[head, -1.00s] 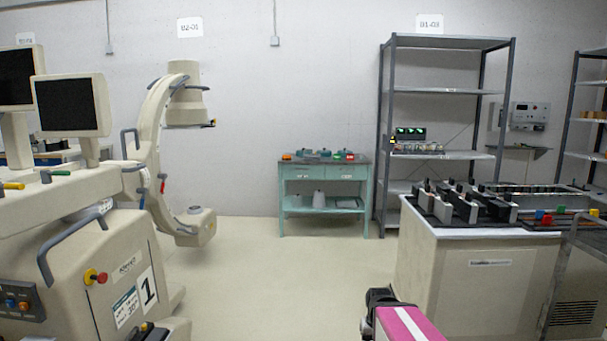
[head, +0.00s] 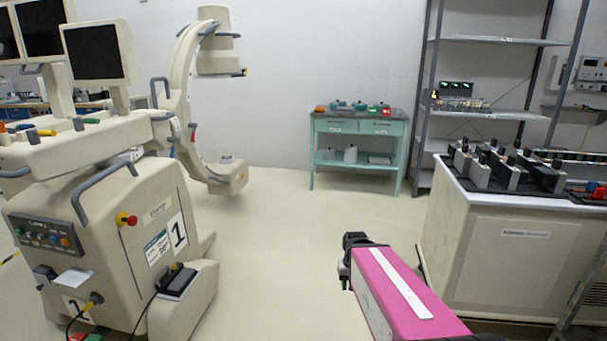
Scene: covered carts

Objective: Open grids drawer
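A teal side table (head: 316,153) stands against the back wall, with two drawers side by side under its top. The left drawer (head: 336,126) and the right drawer (head: 381,128) both look shut. Each has a small pale label, too small to read, so I cannot tell which is the grids drawer. My pink arm link shows at the lower right, with a dark joint at its far end, well short of the table. No gripper fingers can be made out.
A beige C-arm machine (head: 110,215) with monitors fills the left. A white cabinet (head: 500,245) bearing black and grey devices stands at the right. A grey metal shelf (head: 490,40) stands right of the table. The pale floor between is clear.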

